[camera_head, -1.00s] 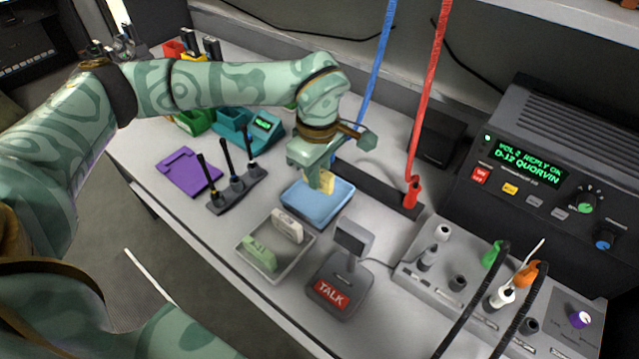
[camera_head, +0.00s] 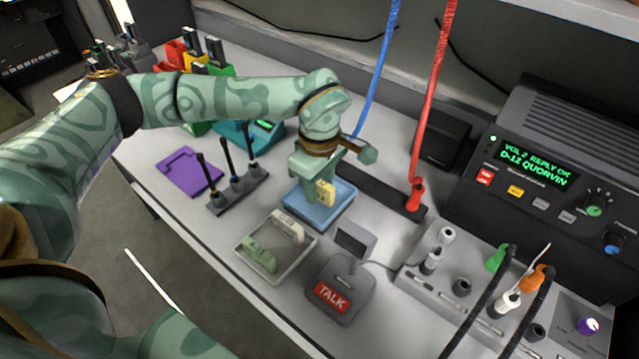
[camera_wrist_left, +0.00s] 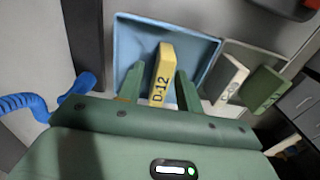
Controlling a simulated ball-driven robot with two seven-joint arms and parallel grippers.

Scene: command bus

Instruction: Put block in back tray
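The yellow block (camera_head: 326,193), marked D-12, stands in the blue tray (camera_head: 331,215), the farther of the two trays. It also shows in the left wrist view (camera_wrist_left: 163,70), with the blue tray (camera_wrist_left: 128,45) around it. My left gripper (camera_head: 314,190) points down over the blue tray. Its fingers (camera_wrist_left: 160,80) lie on either side of the block and look slightly apart from it, so it appears open. The nearer grey tray (camera_head: 282,268) holds a white block (camera_head: 287,226) and a pale green block (camera_head: 259,258). My right gripper is not in view.
A TALK pedestal (camera_head: 337,290) stands close on the right of the grey tray. A dark holder with upright sticks (camera_head: 236,188) and a purple pad (camera_head: 188,171) lie to the left. Blue (camera_head: 378,65) and red (camera_head: 432,90) cords hang behind the tray.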

